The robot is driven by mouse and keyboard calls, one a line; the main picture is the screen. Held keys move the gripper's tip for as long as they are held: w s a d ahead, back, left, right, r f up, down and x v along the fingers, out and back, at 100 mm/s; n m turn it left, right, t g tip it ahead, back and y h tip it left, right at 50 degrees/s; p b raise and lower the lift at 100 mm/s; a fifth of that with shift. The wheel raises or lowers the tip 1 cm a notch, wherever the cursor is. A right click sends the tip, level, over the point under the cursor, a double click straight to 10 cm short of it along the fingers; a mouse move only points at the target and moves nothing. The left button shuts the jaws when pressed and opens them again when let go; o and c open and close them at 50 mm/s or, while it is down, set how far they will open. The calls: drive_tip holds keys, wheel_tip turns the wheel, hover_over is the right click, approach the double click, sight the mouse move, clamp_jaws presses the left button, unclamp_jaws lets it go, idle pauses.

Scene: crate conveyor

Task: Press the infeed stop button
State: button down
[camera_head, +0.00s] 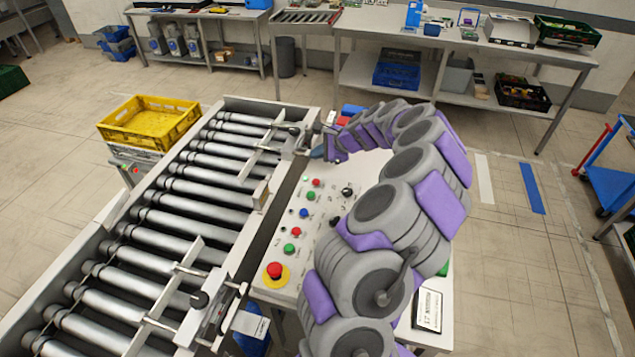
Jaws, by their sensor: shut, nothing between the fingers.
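A sloping light control panel (318,205) stands along the right side of the roller conveyor. A blue button (304,213), another red button (296,231) and a green button (289,249) run nearer. A large red mushroom button (275,271) on a yellow disc is nearest. The labels are too small to read, so I cannot tell which red button is infeed stop. My gripper (318,152) is small in view, shut and empty, just beyond the panel's far buttons. My arm hides the panel's right part.
The roller conveyor (185,215) fills the left, with metal brackets along its near rail. A yellow crate (150,121) stands beyond it. Black knobs (347,192) sit on the panel close to my arm. A workbench (470,45) stands behind; floor at right is mostly clear.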

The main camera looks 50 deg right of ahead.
drive_tip(key=f+b, duration=0.1)
drive_tip(key=a+f+b, duration=0.1)
drive_tip(key=shift+f+b, duration=0.35)
drive_tip(key=b, duration=0.2)
hover_over(319, 182)
drive_tip(key=f, duration=0.4)
drive_tip(key=shift+d+f, duration=0.1)
drive_tip(key=shift+d, duration=0.1)
drive_tip(key=shift+f, duration=0.3)
drive_tip(key=shift+a+f+b, duration=0.15)
drive_tip(key=shift+b, duration=0.15)
drive_tip(key=shift+a, duration=0.5)
drive_tip(key=shift+d, duration=0.15)
drive_tip(key=shift+d+f, duration=0.1)
drive_tip(key=shift+d, duration=0.3)
